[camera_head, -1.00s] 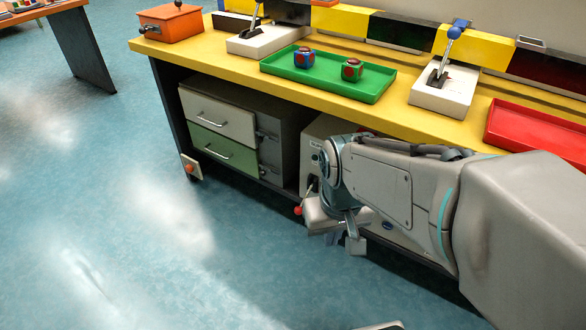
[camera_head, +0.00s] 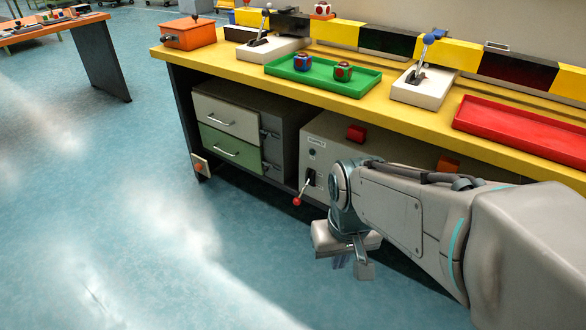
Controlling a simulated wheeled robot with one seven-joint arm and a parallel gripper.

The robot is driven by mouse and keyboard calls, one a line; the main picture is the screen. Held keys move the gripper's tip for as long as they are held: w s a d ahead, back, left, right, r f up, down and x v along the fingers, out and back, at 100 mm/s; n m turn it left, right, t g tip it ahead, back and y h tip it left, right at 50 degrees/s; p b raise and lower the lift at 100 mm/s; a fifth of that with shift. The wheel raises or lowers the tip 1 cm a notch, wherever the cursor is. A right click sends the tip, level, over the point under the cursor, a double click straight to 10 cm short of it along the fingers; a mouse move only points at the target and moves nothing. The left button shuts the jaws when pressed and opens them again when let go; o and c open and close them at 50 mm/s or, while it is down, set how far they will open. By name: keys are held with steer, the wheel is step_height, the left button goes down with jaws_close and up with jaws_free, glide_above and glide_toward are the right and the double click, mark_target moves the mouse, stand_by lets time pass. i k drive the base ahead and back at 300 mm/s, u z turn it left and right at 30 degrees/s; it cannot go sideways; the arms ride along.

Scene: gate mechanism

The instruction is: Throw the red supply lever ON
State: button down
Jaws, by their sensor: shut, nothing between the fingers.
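The red supply lever (camera_head: 297,201) has a red ball knob on a thin metal stem. It slants down and out from a dark slot on the front of a grey cabinet (camera_head: 326,138) under the yellow bench. My gripper (camera_head: 351,265) hangs low in front of the cabinet, to the right of and below the red knob. It points down and is apart from the lever. Its fingers look shut and hold nothing. My arm hides the right part of the cabinet front.
The yellow bench (camera_head: 222,54) carries a green tray (camera_head: 282,73) with two coloured blocks, a red tray (camera_head: 540,135), an orange box (camera_head: 189,34) and two upright levers on white bases. A drawer unit (camera_head: 228,125) stands left of the cabinet. The blue floor at left is clear.

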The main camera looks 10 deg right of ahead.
mark_target(297, 200)
steer(key=u, duration=0.75)
steer(key=i, duration=0.65)
steer(key=z, duration=1.55)
